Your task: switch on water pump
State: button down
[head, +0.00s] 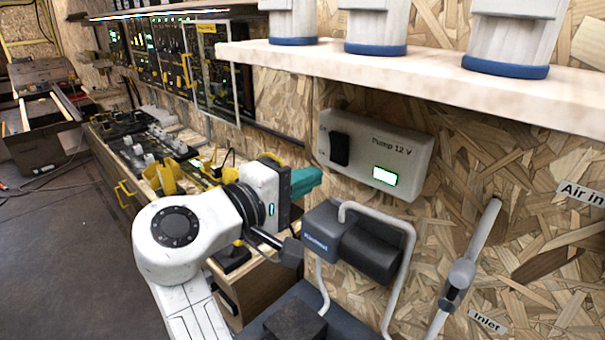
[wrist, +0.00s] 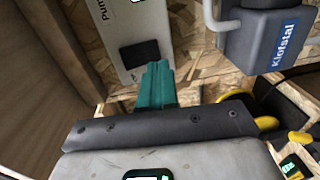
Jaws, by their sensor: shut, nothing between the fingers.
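The pump control box (head: 410,160) is pale, labelled "Pump 12 V", and fixed to the chipboard wall under the shelf. Its black rocker switch (head: 339,149) is on the left side, and a small display (head: 384,176) glows green-white at lower right. My gripper (head: 318,174), with teal fingers, is shut and empty, just below and left of the switch. In the wrist view the shut fingertips (wrist: 158,66) lie right beside the black switch (wrist: 139,55) on the box (wrist: 138,22). I cannot tell whether they touch it. The switch's tilt is unclear.
A dark Klofstal pump unit (head: 365,245) with grey pipes stands close right of my gripper. A thick shelf (head: 430,78) with pale, blue-based containers overhangs the box. A workbench with yellow-handled items (head: 160,175) lies left. Open floor (head: 60,260) is further left.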

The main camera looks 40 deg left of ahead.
jog(key=s+f, duration=0.1)
jog(key=s, duration=0.8)
jog(key=shift+s+a+f, duration=0.15)
jog(key=shift+a+f, duration=0.05)
jog(key=shift+a, duration=0.25)
